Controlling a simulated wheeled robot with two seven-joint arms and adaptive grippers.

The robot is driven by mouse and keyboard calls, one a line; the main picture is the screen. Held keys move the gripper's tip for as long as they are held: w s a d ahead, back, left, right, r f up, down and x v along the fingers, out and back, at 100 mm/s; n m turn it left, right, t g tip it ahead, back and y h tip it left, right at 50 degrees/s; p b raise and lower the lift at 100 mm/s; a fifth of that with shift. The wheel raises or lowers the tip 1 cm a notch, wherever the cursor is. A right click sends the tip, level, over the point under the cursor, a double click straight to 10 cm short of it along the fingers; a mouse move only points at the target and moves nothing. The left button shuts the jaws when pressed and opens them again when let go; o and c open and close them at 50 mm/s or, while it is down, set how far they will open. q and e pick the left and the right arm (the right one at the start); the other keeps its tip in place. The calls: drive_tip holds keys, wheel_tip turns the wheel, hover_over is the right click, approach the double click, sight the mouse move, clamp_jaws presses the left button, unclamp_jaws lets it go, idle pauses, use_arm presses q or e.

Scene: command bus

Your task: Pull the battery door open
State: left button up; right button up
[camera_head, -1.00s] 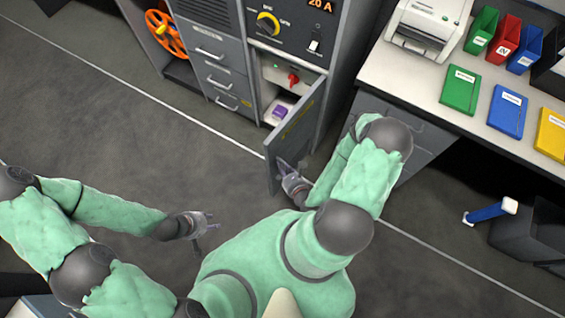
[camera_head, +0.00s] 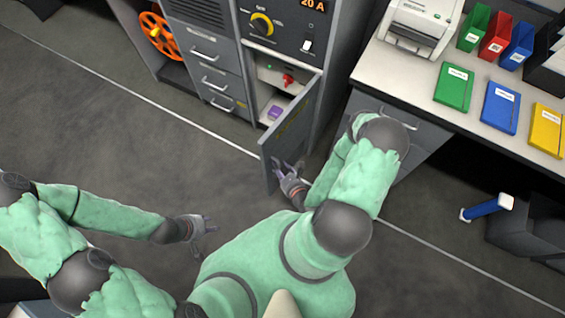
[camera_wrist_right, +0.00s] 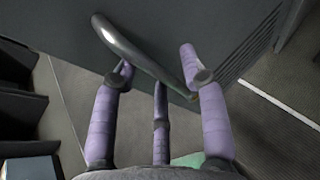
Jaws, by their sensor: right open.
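The battery door (camera_head: 296,125) is a dark grey panel. It stands swung well out from the cabinet, and the compartment behind it (camera_head: 268,97) shows. My right gripper (camera_head: 287,168) is at the door's outer face, low near its free edge. In the right wrist view the open fingers (camera_wrist_right: 158,85) lie around a curved metal handle (camera_wrist_right: 130,45), one on each side, and the handle passes between them; I cannot tell whether they touch it. My left gripper (camera_head: 208,226) hangs over the bare floor, away from the door, with fingers apart.
Inside the compartment are a red knob (camera_head: 288,79) and a purple block (camera_head: 275,112). Grey drawers (camera_head: 217,78) are left of it. A desk (camera_head: 420,83) with a printer (camera_head: 416,27) and coloured binders stands right of the door. The floor left of the door is clear.

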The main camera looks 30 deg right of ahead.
drive_tip(key=v, duration=1.2)
idle(0.3)
idle(0.5)
drive_tip(key=w+a+f+n+g+y+p, duration=0.1)
drive_tip(key=w+a+n+g+y, duration=0.25)
drive_tip(key=n, duration=0.65)
drive_tip(key=w+a+f+n+g+y+p, duration=0.15)
drive_tip(key=n+g, duration=0.25)
drive_tip(key=n, duration=0.6)
drive_tip(key=a+r+n+g+p, duration=0.1)
drive_tip(key=a+r+n+g, duration=0.4)
drive_tip(key=n, duration=0.9)
drive_tip(key=a+r, duration=0.3)
drive_tip(key=r, duration=0.1)
drive_tip(key=shift+s+a+r+n+p, duration=0.15)
drive_tip(key=shift+s+r+n+p, duration=0.1)
drive_tip(key=shift+r+n+p, duration=0.1)
